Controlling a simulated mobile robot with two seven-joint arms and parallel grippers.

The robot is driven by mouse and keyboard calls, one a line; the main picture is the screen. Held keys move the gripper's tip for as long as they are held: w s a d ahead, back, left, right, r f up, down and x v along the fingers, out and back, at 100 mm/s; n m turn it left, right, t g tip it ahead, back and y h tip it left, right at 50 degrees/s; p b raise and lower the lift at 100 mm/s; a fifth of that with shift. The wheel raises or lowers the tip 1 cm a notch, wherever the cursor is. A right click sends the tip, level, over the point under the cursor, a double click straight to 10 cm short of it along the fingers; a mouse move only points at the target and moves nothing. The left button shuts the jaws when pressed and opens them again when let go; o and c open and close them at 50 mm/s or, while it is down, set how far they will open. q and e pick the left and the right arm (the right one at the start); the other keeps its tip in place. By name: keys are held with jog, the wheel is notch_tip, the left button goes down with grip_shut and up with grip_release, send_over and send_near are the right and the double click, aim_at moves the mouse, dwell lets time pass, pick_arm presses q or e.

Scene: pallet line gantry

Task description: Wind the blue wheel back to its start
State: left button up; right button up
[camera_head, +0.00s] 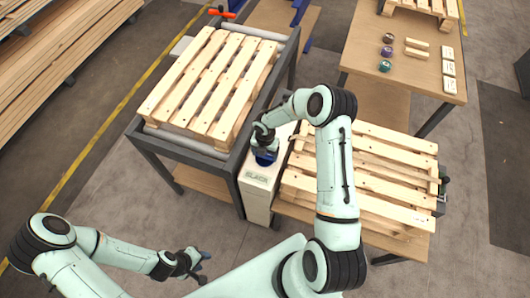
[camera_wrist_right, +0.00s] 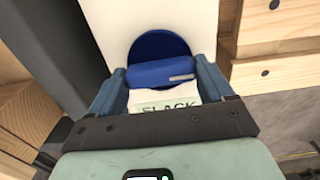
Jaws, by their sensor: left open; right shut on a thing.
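The blue wheel (camera_head: 264,159) is on top of a narrow white box (camera_head: 257,196) labelled SLACK, between the two pallet stands. In the right wrist view the wheel shows as a dark blue disc (camera_wrist_right: 157,43) with a brighter blue grip bar (camera_wrist_right: 158,72) across it. My right gripper (camera_head: 264,149) is over the wheel and shut on that bar, with a finger on either side. The bar lies crosswise in the wrist view, with a pale mark near its right end. My left gripper (camera_head: 200,264) is open and empty, low in front, well away from the wheel.
A pallet (camera_head: 208,82) lies on the roller stand at left; more pallets (camera_head: 375,180) are stacked on the right, close beside the white box. A wooden table (camera_head: 430,82) at the back right holds small round pieces and blocks. Floor at front left is clear.

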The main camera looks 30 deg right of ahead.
jog(key=shift+s+f, duration=0.2)
jog(key=o, duration=0.9)
jog(key=shift+o, duration=0.2)
jog(key=shift+w, duration=0.1)
jog(key=shift+r, duration=0.1)
jog(key=shift+w+r, duration=0.1)
jog(key=shift+r, duration=0.2)
notch_tip(320, 180, up, 13)
jog(key=shift+f, duration=0.15)
jog(key=shift+f, duration=0.1)
